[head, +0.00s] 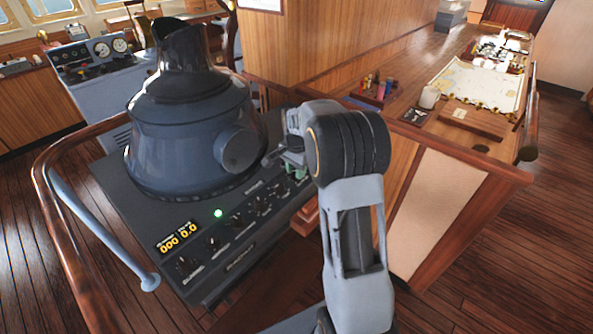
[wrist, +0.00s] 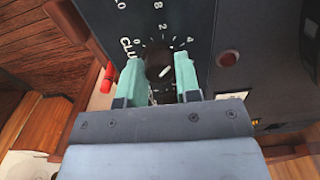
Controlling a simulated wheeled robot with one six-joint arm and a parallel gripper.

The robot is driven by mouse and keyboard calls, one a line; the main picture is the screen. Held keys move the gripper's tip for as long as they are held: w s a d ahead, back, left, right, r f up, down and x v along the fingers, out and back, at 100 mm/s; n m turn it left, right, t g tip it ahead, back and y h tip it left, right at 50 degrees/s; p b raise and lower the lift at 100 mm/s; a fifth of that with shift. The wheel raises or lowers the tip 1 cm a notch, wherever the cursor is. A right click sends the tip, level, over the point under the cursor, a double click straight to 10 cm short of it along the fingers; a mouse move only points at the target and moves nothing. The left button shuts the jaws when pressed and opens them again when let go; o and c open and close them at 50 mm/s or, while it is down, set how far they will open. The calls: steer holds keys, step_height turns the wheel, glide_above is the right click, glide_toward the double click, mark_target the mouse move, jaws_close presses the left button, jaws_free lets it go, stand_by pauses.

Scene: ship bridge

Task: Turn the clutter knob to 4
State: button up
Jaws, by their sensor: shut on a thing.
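The clutter knob (wrist: 157,63) is a small dark knob in the wrist view, with part of its label, "CLU", printed beside it. Tick marks and numbers such as 2 and 4 surround its far side. A short white mark shows on the knob; which number it points to is not clear. My gripper (wrist: 158,75) has its teal fingers shut on the knob, one on each side. In the head view my gripper (head: 291,172) is at the far right end of the console's (head: 205,266) knob row. The arm hides the knob there.
A large dark viewing hood (head: 195,130) rises from the console close behind the knob row. A green lamp (head: 218,213) and yellow number displays (head: 178,235) are on the panel. A wooden rail (head: 68,262) borders the left. A chart counter (head: 462,148) stands right of my arm.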

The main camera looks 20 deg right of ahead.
steer(key=shift+m, duration=1.5)
steer(key=o, duration=0.9)
steer(key=shift+r, duration=0.15)
step_height(320, 180, up, 14)
steer(key=shift+f+b, duration=0.2)
steer(key=shift+b, duration=0.4)
